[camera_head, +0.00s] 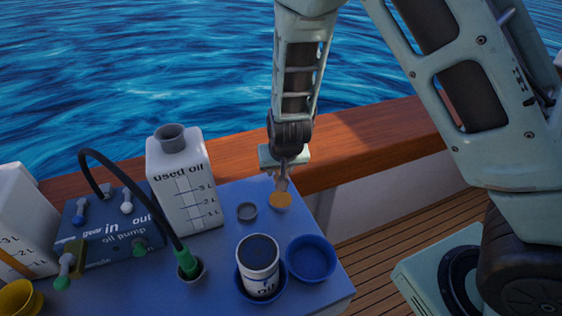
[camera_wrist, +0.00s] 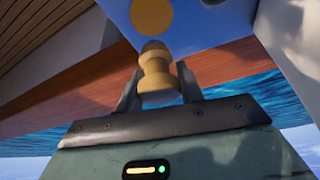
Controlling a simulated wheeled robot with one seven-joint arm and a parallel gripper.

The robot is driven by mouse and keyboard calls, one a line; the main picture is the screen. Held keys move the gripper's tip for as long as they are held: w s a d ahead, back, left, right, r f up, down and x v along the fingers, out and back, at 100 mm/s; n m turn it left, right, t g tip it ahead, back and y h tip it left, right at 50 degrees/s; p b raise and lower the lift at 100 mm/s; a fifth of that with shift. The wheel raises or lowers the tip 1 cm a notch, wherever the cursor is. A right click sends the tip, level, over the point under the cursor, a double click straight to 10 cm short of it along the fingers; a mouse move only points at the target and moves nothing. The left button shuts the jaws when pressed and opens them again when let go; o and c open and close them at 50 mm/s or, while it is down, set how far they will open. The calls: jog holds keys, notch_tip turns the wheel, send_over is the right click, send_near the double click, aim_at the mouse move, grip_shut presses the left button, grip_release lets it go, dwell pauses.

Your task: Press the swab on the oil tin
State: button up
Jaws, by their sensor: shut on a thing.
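My gripper (camera_head: 282,178) points down over the back right of the blue top. In the wrist view it is shut (camera_wrist: 157,84) on a tan, turned, knob-like piece (camera_wrist: 155,63), which seems to be the swab. A flat tan disc (camera_head: 280,201) lies on the blue top just below the gripper. The disc also shows in the wrist view (camera_wrist: 152,15), apart from the held piece. The oil tin (camera_head: 260,278) is white with a dark top and stands upright in a blue dish, nearer the front and a little left of my gripper.
An empty blue dish (camera_head: 311,259) is right of the tin. The used oil can (camera_head: 185,185), the oil pump (camera_head: 108,222) and a black hose with a green end (camera_head: 187,262) stand left. A wooden rail (camera_head: 375,150) runs behind.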

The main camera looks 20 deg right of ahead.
jog(key=shift+f+b, duration=2.85)
jog(key=shift+f, duration=0.15)
jog(key=shift+f, duration=0.55)
jog(key=shift+r, duration=0.15)
notch_tip(320, 180, up, 7)
jog(key=p, duration=0.6)
jog(key=shift+p, duration=0.35)
jog(key=s+d+f+n+y, duration=0.1)
jog(key=d+n, duration=0.1)
jog(key=d, duration=0.9)
jog(key=shift+s+d+f, duration=0.3)
jog(key=shift+s+d, duration=0.05)
jog(key=shift+d, duration=0.05)
